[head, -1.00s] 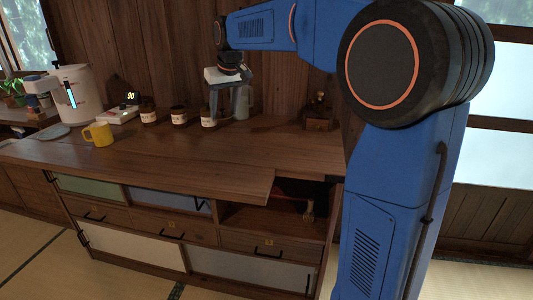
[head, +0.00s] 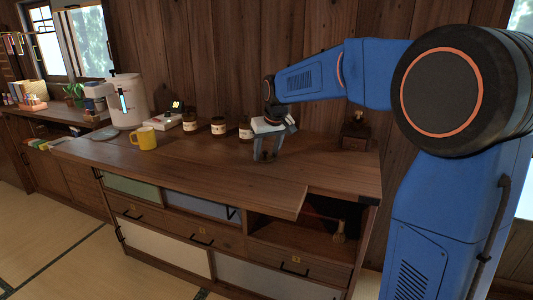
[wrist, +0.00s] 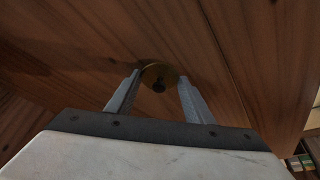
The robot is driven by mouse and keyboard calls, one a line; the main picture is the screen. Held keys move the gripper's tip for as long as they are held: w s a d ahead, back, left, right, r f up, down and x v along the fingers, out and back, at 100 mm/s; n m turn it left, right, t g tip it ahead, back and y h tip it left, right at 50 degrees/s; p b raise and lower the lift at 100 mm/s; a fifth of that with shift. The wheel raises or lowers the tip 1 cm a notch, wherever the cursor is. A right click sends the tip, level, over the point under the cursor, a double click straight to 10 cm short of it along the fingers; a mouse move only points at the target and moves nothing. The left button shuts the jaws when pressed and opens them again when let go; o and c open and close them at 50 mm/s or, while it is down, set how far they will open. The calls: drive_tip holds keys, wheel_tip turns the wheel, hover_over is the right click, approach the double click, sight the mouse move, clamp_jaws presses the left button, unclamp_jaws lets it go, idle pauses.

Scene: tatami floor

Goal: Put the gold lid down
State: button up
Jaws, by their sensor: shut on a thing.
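The gold lid (wrist: 159,75) is a small round disc with a dark knob at its middle. In the wrist view it sits between the two fingertips of my gripper (wrist: 160,88), which is shut on it. In the head view my gripper (head: 267,156) points down over the wooden counter (head: 215,165), just in front of and right of the rightmost jar. The lid is too small to make out there. I cannot tell whether the lid touches the wood below it.
Several dark jars with pale labels (head: 218,126) stand along the back. A yellow mug (head: 144,138) and a white dispenser (head: 126,100) are to the left. A small wooden box (head: 355,135) stands at the back right. The counter's front middle is clear.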

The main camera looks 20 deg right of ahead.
drive_tip(key=shift+f, duration=0.15)
drive_tip(key=o, duration=1)
drive_tip(key=shift+f, duration=0.1)
drive_tip(key=a+v, duration=0.1)
drive_tip(key=v, duration=1.1)
drive_tip(key=s+d+f, duration=0.2)
drive_tip(key=s+f, duration=0.1)
drive_tip(key=s, duration=0.7)
drive_tip(key=s+d+f, duration=0.3)
drive_tip(key=s, duration=0.7)
drive_tip(key=shift+m+h, duration=0.3)
drive_tip(key=shift+m, duration=0.6)
drive_tip(key=s+f, duration=0.4)
drive_tip(key=s, duration=0.2)
drive_tip(key=s+d+f, duration=0.1)
drive_tip(key=s+f, duration=0.3)
drive_tip(key=s, duration=0.1)
drive_tip(key=s+d+f, duration=0.1)
drive_tip(key=s+f, duration=0.3)
drive_tip(key=s, duration=0.2)
drive_tip(key=shift+s+d+f, duration=0.1)
drive_tip(key=shift+s+f, duration=0.25)
